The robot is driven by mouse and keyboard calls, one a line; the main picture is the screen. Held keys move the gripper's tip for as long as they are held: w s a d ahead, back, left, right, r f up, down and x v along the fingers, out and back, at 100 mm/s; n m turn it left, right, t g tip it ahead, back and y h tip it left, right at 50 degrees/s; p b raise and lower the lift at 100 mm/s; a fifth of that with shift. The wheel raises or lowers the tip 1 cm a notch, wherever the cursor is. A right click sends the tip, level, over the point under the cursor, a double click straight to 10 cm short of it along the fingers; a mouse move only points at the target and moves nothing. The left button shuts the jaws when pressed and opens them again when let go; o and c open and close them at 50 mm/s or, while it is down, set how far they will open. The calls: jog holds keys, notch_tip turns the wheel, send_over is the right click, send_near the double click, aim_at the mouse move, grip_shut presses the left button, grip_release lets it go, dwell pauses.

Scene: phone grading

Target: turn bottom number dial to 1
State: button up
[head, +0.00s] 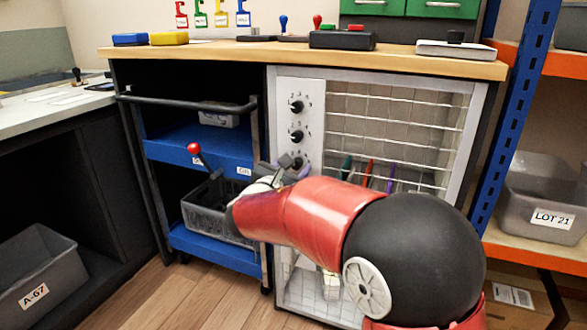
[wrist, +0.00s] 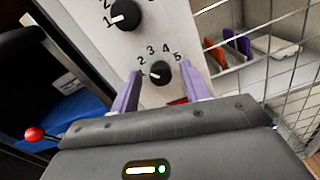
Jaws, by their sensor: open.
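The bottom number dial (wrist: 160,72) is a black knob on a pale panel, with numbers 1 to 5 around it. Its white mark points left, toward the 1. My gripper (wrist: 161,70) is open, its two purple fingers on either side of this dial; I cannot tell whether they touch it. In the head view my gripper (head: 290,174) is at the lower part of the panel, partly hidden by my red arm. The bottom dial (head: 297,162) shows just above it. The dial above (wrist: 124,14) also has its white mark toward 1.
A wire-mesh door (head: 395,130) is right of the panel, with coloured items behind it. A blue-shelved cart (head: 205,150) with a dark handle bar (head: 185,103) stands left. A red-knobbed lever (head: 194,149) is close to my gripper's left.

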jog(key=c, duration=1)
jog(key=shift+r+n+p, duration=0.1)
jog(key=shift+n+p, duration=0.2)
jog(key=n+p, duration=0.7)
jog(key=shift+n, duration=0.3)
